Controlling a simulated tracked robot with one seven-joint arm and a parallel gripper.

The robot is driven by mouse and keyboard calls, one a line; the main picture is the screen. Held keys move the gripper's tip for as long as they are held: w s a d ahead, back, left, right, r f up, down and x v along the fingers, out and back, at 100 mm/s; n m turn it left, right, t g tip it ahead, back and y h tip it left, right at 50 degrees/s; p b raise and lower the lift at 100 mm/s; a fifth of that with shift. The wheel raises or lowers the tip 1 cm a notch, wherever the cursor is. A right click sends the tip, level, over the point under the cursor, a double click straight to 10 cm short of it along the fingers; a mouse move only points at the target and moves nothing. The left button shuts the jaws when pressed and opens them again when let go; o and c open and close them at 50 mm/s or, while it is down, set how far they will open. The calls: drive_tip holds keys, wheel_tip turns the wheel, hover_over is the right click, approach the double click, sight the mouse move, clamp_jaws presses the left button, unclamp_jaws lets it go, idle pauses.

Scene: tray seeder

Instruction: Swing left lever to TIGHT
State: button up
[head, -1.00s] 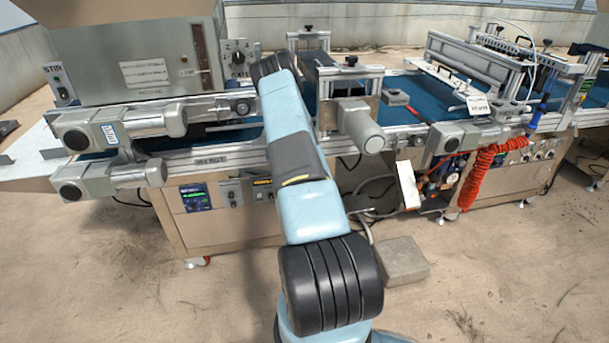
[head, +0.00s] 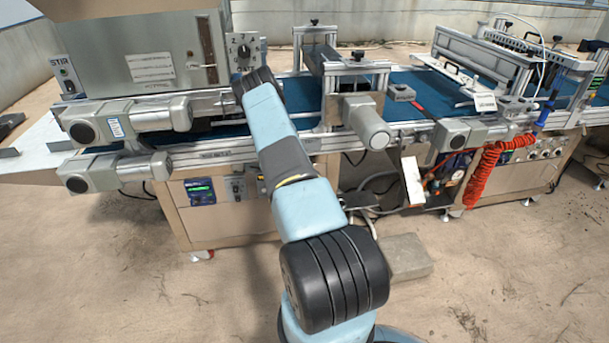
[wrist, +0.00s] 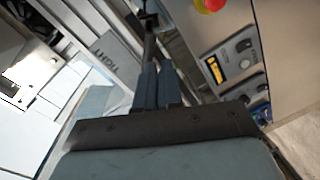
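My gripper (wrist: 157,72) shows in the wrist view as two narrow blue-padded fingers lying close together. A slim dark bar (wrist: 150,42) with a small dark end lies just beyond the fingertips; it may be the left lever, but I cannot tell. Whether the fingers hold it or are only close to it is unclear. A grey plate (wrist: 118,58) with dark lettering lies to the left of the bar; I cannot read it surely. In the head view my arm reaches over the seeder's front rail (head: 215,150), and my gripper is hidden behind it.
A red and yellow button (wrist: 210,4) and a panel with a lit display (wrist: 216,68) lie right of the fingers in the wrist view. In the head view, a grey motor (head: 364,120) stands right of my arm, and an orange coiled hose (head: 485,172) hangs farther right.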

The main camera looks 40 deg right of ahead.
drive_tip(key=w+a+f+n+h, duration=0.2)
drive_tip(key=w+f+n+h, duration=0.2)
drive_tip(key=f+n, duration=0.1)
drive_tip(key=shift+w+a+f+h, duration=0.15)
drive_tip(key=shift+a+h, duration=0.25)
clamp_jaws()
drive_tip(key=a+f+n+g+h, duration=0.1)
drive_tip(key=a+f+n+h, duration=0.15)
drive_tip(key=a+h, duration=0.3)
drive_tip(key=s+r+x, duration=0.1)
drive_tip(key=s+x, duration=0.1)
drive_tip(key=x, duration=1)
drive_tip(key=shift+d+r, duration=0.45)
drive_tip(key=shift+w+a+n, duration=0.1)
drive_tip(key=shift+n, duration=0.15)
